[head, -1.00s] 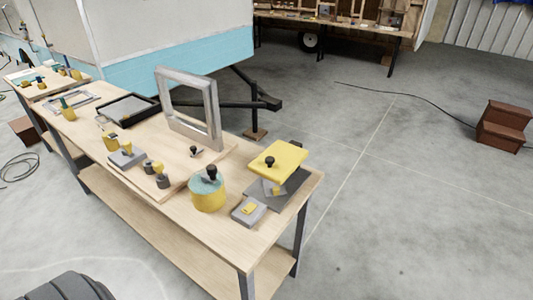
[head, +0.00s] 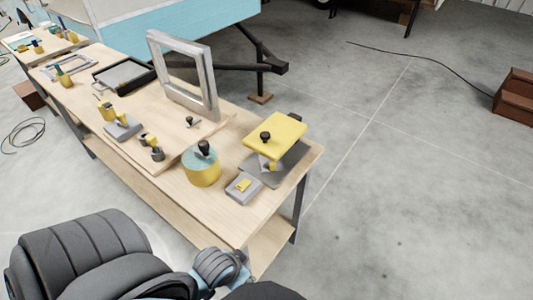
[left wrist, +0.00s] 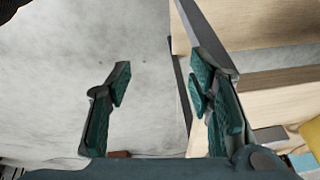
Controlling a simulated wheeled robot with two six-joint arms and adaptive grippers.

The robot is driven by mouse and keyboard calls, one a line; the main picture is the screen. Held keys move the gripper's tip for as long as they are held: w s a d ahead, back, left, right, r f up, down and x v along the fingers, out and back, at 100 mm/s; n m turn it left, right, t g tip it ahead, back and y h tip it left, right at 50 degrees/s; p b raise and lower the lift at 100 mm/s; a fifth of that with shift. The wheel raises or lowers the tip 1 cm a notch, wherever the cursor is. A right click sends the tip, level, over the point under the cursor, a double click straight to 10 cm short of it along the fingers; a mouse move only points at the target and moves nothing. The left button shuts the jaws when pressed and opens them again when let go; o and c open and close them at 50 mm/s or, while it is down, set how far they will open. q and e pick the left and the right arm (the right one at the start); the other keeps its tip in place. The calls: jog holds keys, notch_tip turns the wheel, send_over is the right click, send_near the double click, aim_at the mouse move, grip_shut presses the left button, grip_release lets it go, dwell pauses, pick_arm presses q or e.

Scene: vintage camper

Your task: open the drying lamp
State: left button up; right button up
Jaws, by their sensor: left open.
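What looks like the drying lamp stands at the right end of the workbench in the head view: a flat yellow top (head: 276,136) with a black knob (head: 265,136), held above a dark grey base plate (head: 290,165) on a short support. My left gripper (left wrist: 160,88) is open and empty in the left wrist view, with its two green-padded fingers apart. It is over the floor beside the bench edge, apart from the lamp. In the head view only my arm shows at the bottom; the fingertips are hidden. My right gripper is not in view.
Next to the lamp stand a grey block with a yellow top (head: 243,187) and a round yellow tin with a black knob (head: 202,170). An upright grey frame (head: 186,82) stands behind. The bench (head: 228,222) is bare along its front edge. Open floor lies right.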

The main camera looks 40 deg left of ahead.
pick_arm(q)
notch_tip(320, 180, up, 5)
jog(key=w+t, duration=0.1)
jog(key=w, duration=0.1)
jog(key=n+t, duration=0.1)
jog(key=t, duration=1.2)
send_near(262, 138)
jog(key=w+b, duration=0.6)
jog(key=w, duration=0.1)
jog(key=w+b, duration=0.3)
jog(key=w, duration=0.1)
jog(key=shift+a+f+b, duration=0.25)
jog(key=shift+f+b, duration=0.1)
jog(key=shift+f, duration=0.05)
jog(key=shift+w+r, duration=0.15)
jog(key=shift+w, duration=0.1)
jog(key=shift+w+r, duration=0.1)
jog(key=shift+r, duration=0.1)
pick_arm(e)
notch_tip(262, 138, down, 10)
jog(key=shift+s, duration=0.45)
pick_arm(q)
jog(key=shift+c, duration=0.6)
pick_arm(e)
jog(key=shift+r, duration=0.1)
